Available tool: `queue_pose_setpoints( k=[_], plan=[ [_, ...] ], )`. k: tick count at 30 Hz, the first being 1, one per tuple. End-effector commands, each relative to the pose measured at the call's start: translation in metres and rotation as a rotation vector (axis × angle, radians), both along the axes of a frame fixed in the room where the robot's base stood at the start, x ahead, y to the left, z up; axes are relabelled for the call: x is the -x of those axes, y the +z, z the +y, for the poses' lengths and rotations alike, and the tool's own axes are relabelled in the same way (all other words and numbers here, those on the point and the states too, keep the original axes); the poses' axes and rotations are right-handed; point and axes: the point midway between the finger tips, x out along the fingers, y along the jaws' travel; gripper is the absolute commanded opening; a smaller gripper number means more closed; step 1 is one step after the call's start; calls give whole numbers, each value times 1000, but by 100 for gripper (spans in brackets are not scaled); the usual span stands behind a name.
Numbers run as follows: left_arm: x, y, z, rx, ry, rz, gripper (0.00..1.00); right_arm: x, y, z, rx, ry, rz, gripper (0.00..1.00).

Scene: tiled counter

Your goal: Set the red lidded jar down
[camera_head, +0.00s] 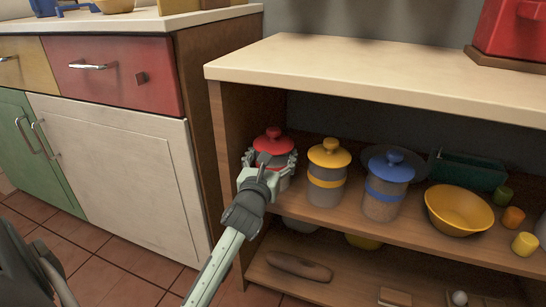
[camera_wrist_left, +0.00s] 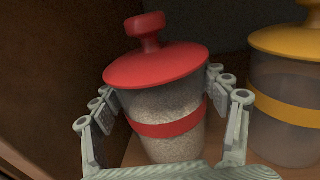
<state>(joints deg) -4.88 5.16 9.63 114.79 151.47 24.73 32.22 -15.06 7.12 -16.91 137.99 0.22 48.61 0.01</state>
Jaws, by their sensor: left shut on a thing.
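The red lidded jar (camera_head: 273,143) is at the left end of the upper shelf in the head view. In the left wrist view the jar (camera_wrist_left: 157,62) has a red lid with a knob, a red band and pale grainy contents. It looks tilted in that view. My left gripper (camera_head: 270,162) is shut on the jar, with a finger on each side of its body; the fingers also show in the left wrist view (camera_wrist_left: 166,112). The jar's base is partly hidden, so I cannot tell whether it touches the shelf. My right gripper is not in view.
A yellow lidded jar (camera_head: 328,153) stands close on the right, then a blue lidded jar (camera_head: 391,165). A yellow bowl (camera_head: 459,211), a green bin (camera_head: 468,170) and small cups stand further right. The shelf's side wall (camera_head: 241,145) is close on the left, the countertop (camera_head: 400,75) above.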

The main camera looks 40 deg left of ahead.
Motion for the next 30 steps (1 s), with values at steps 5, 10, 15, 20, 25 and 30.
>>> queue_pose_setpoints(
  k=[5,10,15,20,25,30],
  plan=[
    [0,4,0,-3,-1,-7,15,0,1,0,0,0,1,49],
    [0,-2,0,1,0,0,84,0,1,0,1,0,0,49],
    [0,-2,0,1,0,0,95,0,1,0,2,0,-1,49],
    [0,-2,0,0,0,0,95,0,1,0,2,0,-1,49],
    [2,2,-1,0,0,0,95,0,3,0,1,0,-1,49],
    [27,2,-10,0,0,4,95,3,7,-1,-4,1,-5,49]
  ],
)
